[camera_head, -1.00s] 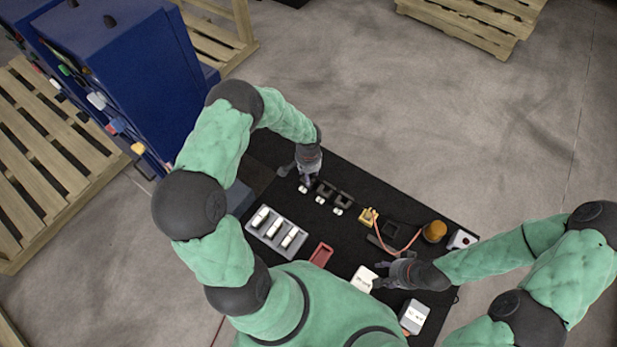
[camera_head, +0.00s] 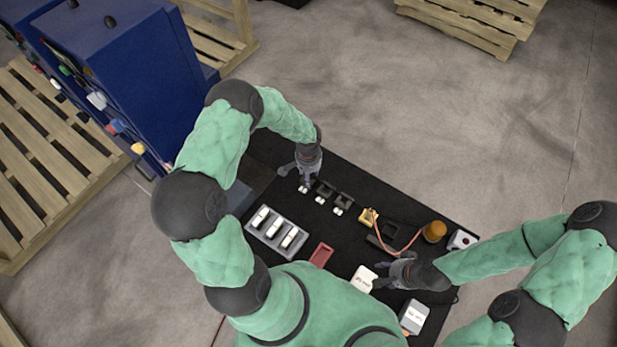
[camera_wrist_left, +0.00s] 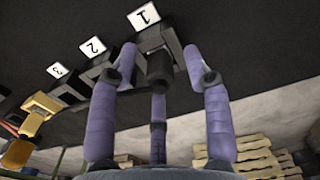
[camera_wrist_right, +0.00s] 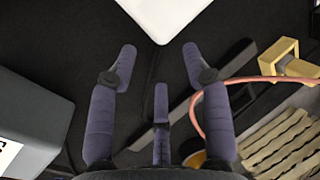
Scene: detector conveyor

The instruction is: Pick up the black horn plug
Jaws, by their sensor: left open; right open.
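A black plug-like piece (camera_wrist_left: 158,66), which I take to be the black horn plug, is at the dark holder by label 1 (camera_wrist_left: 143,15) in the left wrist view. My left gripper (camera_wrist_left: 165,60) is open, with its fingers on either side of that piece; I cannot tell whether they touch it. In the head view my left gripper (camera_head: 302,178) is over the "1" spot at the mat's far left and hides the plug. My right gripper (camera_head: 384,276) is open and empty beside a white box (camera_head: 362,279); it also shows in the right wrist view (camera_wrist_right: 160,65).
Dark holders (camera_head: 343,200) stand at labels 2 and 3. A grey compartment tray (camera_head: 262,238), a red tray (camera_head: 321,254), a yellow part with an orange cable (camera_head: 368,217), an orange dome (camera_head: 434,231) and a grey box (camera_head: 413,316) share the black mat. A blue cabinet (camera_head: 130,80) stands left.

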